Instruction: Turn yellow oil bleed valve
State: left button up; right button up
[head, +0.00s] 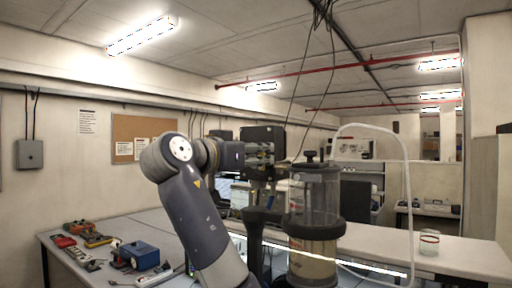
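The sealed cylinder (316,205) stands right of centre in the head view. It is a clear upright vessel with a dark cap and dark bands, and its lower part (312,268) looks yellowish. I cannot make out the yellow oil bleed valve.
A bench at left carries a blue box (140,255), a yellow-black tool (97,239) and other small items. A pale hose (407,180) arches right of the cylinder.

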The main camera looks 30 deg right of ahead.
grip_shut()
jog(key=shift+w+n, duration=0.1)
jog(key=shift+n, duration=0.3)
jog(key=shift+w+a+f+n+b, duration=0.2)
jog(key=shift+w+f+n+b, duration=0.55)
jog(key=shift+n, duration=2.1)
jog(key=shift+w+a+f+n+b, duration=0.25)
jog(key=shift+n+b, duration=1)
jog(key=shift+n, duration=1.65)
jog(key=shift+w+a+f+n+b, duration=0.15)
jog(key=shift+w+f+n+b, duration=0.6)
jog(key=shift+n, duration=2.1)
jog(key=shift+s+r+b, duration=0.2)
jog(key=shift+s+b, duration=0.1)
jog(key=shift+s, duration=0.1)
